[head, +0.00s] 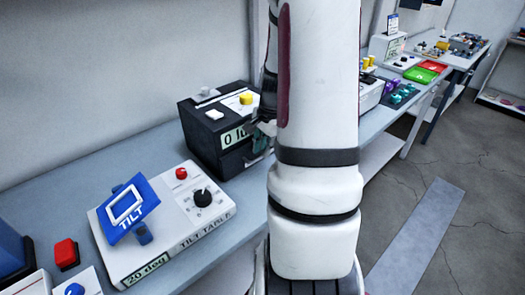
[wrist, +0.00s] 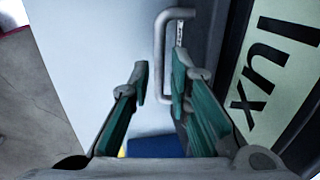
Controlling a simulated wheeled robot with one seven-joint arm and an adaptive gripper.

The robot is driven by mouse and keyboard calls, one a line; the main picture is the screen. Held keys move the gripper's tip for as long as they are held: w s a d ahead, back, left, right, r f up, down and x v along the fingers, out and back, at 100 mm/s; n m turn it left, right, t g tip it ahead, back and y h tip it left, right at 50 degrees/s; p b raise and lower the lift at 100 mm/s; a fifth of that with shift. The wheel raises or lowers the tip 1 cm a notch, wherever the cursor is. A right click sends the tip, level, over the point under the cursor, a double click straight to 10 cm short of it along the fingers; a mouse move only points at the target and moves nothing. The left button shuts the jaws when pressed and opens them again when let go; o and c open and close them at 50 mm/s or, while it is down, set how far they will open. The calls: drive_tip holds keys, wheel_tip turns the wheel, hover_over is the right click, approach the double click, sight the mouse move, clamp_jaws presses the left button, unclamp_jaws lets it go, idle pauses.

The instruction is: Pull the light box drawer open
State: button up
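The light box (head: 202,142) is a black box with a pale "lux" display on its front, standing on the bench left of my arm in the head view. Its display (wrist: 275,65) fills the right side of the wrist view. The grey bar handle (wrist: 160,45) of the drawer stands out from the dark front. My gripper (wrist: 160,76) is open, with one green finger on each side of the handle bar and a small gap visible. The drawer looks closed.
A tilt table (head: 150,250) with a blue tilted plate stands nearer on the bench. A red button block (head: 67,254) is at the left. Several other devices and red and green trays (head: 420,75) stand on benches farther right. The floor (head: 480,200) at right is clear.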

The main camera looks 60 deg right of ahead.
drive_tip(key=shift+w+f, duration=0.2)
drive_tip(key=shift+f, duration=0.55)
drive_tip(key=shift+c, duration=0.5)
clamp_jaws()
drive_tip(key=shift+s, duration=0.1)
